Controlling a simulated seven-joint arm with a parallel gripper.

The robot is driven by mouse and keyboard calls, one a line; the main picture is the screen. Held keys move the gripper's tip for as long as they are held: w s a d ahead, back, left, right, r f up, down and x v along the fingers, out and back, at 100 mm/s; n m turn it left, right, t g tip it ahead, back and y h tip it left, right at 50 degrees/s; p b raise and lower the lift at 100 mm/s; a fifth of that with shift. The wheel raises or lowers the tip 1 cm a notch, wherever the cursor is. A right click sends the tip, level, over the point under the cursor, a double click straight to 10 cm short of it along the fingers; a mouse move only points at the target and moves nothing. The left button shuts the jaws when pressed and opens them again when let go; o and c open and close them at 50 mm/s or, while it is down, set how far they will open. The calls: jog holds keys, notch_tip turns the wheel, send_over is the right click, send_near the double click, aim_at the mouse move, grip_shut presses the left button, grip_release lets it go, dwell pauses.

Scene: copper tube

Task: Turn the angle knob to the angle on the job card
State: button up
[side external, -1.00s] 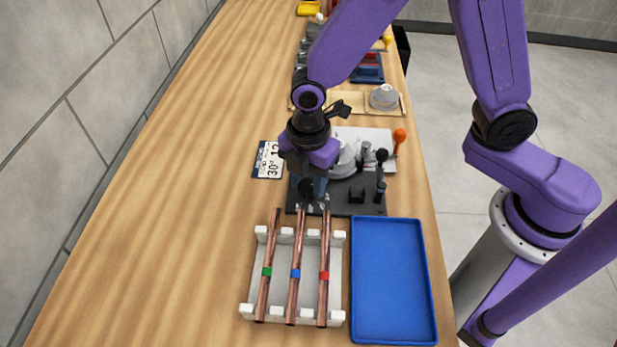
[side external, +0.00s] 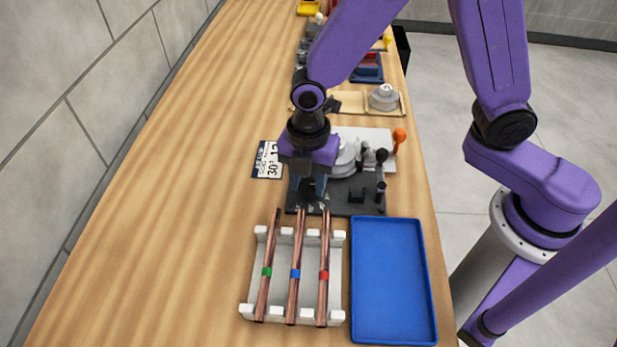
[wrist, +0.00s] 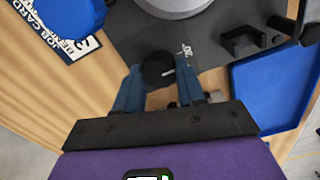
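The angle knob (wrist: 158,68) is a small black round knob at the near left corner of the bender's dark base plate (side external: 340,201). A pale scale mark shows beside it in the wrist view. My gripper (wrist: 159,68) points down over it, with one blue finger on each side of the knob. The fingers are apart, with narrow gaps seeming to show; contact is unclear. The side view also shows the knob (side external: 308,186) between the fingers. The job card (side external: 268,160) lies left of the bender and reads 30° in large print; its upper line is partly covered by my gripper.
A white rack (side external: 247,290) holds three copper tubes with green (side external: 267,271), blue (side external: 295,273) and red (side external: 324,275) bands in front of the bender. A blue tray (side external: 392,335) lies right of it, empty. Bender levers (side external: 381,187) stand at the right. The table's left is clear.

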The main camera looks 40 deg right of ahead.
aim_at(309, 184)
jog(key=o, duration=0.4)
jog(key=shift+o, duration=0.2)
jog(key=shift+r, duration=0.1)
notch_tip(309, 184, up, 17)
jog(key=shift+r, duration=0.15)
dwell(0.3)
jog(key=s+d+f+m, duration=0.3)
jog(key=s+d+m, duration=0.2)
jog(key=s+d, duration=0.3)
jog(key=s+d+f+m, duration=0.3)
jog(key=s+d+m, duration=0.3)
jog(key=s+d, duration=0.3)
jog(key=shift+s+d+m, duration=0.2)
jog(key=shift+d+m, duration=0.1)
jog(key=shift+d, duration=0.05)
